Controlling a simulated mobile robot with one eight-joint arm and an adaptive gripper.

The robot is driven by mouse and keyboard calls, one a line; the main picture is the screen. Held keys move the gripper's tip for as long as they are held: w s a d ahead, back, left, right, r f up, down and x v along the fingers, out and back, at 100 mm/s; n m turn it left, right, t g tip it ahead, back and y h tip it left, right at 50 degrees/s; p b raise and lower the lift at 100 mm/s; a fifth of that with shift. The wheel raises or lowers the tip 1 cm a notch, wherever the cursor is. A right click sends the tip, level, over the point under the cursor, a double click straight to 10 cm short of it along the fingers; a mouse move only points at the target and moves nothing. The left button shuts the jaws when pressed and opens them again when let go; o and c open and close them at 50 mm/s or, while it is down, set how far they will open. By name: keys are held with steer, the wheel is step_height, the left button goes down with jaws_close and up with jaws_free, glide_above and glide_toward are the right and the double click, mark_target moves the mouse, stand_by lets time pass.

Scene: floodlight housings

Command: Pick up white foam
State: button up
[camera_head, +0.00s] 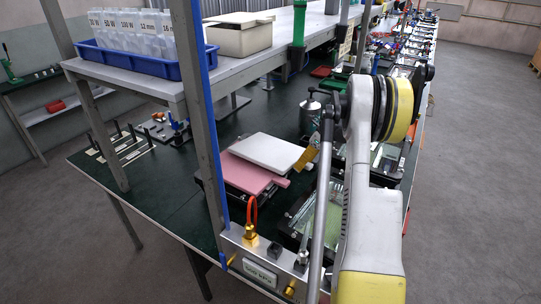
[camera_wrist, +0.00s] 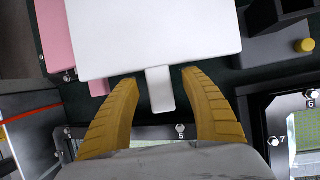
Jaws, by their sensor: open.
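The white foam (camera_head: 266,151) is a flat white slab lying partly on a pink slab (camera_head: 250,176) on the green bench. In the wrist view the white foam (camera_wrist: 150,36) fills the top middle, with a narrow tab (camera_wrist: 159,90) pointing down toward me. My gripper (camera_wrist: 160,95) has two ribbed yellow fingers, apart, one on each side of the tab. I see dark gaps between the tab and both fingers. In the head view my gripper (camera_head: 309,156) shows small beside the white foam's right edge, partly hidden by my arm.
The pink slab also shows at the upper left of the wrist view (camera_wrist: 56,35). Floodlight housings (camera_head: 310,215) stand close in front and to the right. A metal canister (camera_head: 310,115) stands behind. A shelf with a blue bin (camera_head: 140,62) overhangs the bench, with an upright post at left.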

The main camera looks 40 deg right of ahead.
steer(key=shift+r, duration=0.1)
steer(key=shift+c, duration=0.4)
steer(key=c, duration=1.1)
steer(key=shift+r, duration=0.1)
